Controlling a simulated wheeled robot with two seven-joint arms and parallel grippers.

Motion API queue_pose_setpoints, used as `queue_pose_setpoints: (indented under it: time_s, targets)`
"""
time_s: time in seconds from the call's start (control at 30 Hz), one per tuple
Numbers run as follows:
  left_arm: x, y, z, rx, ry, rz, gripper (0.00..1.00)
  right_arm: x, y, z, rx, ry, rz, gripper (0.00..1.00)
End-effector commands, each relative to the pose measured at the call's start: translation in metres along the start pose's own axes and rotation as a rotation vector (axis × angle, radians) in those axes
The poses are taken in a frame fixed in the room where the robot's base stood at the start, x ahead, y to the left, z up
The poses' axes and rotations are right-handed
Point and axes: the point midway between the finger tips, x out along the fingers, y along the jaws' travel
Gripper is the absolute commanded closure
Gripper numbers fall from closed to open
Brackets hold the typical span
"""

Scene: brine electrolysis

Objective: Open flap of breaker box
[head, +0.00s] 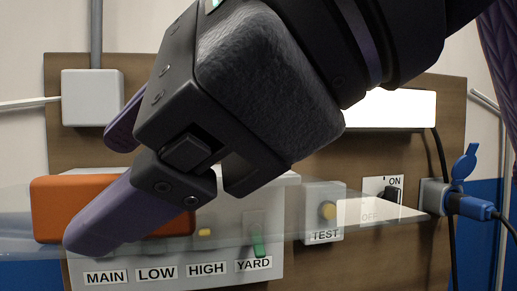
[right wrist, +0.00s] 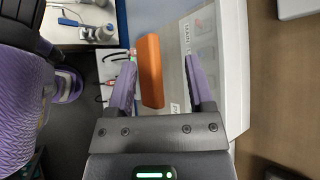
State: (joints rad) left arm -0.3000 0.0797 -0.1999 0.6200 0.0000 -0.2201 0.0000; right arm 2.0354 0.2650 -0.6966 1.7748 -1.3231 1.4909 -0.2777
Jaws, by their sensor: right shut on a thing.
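The white breaker box (head: 205,265) is on a brown panel, with switches labelled MAIN, LOW, HIGH and YARD. Its clear flap (head: 300,225) sticks out in front of the box, with an orange handle (head: 50,210) at the left. My right gripper (head: 100,190) is at this handle and shut on it, with one purple finger in front. In the right wrist view the orange handle (right wrist: 151,70) lies between the two fingers (right wrist: 158,88), and the box (right wrist: 233,70) is to the right. The flap's hinge is hidden. My left gripper is not in view.
Right of the box are a TEST button (head: 327,211), an ON/OFF switch (head: 390,195) and a blue plug (head: 470,207) with a cable. A grey junction box (head: 92,97) is at the upper left. A bright white panel (head: 395,108) is above right.

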Motion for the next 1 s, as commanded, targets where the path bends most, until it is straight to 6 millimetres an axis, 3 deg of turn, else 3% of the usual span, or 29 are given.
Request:
queue_pose_setpoints:
  time_s: [0.43, 0.8, 1.0]
  targets:
    - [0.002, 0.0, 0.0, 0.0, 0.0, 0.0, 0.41, -0.006, -0.001, -0.001, 0.003, 0.002, -0.004, 0.47]
    - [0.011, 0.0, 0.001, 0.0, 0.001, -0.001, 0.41, -0.091, 0.003, 0.002, 0.0, -0.001, -0.006, 0.47]
    - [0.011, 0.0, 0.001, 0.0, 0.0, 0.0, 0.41, -0.103, 0.005, 0.003, -0.003, 0.0, -0.002, 0.47]
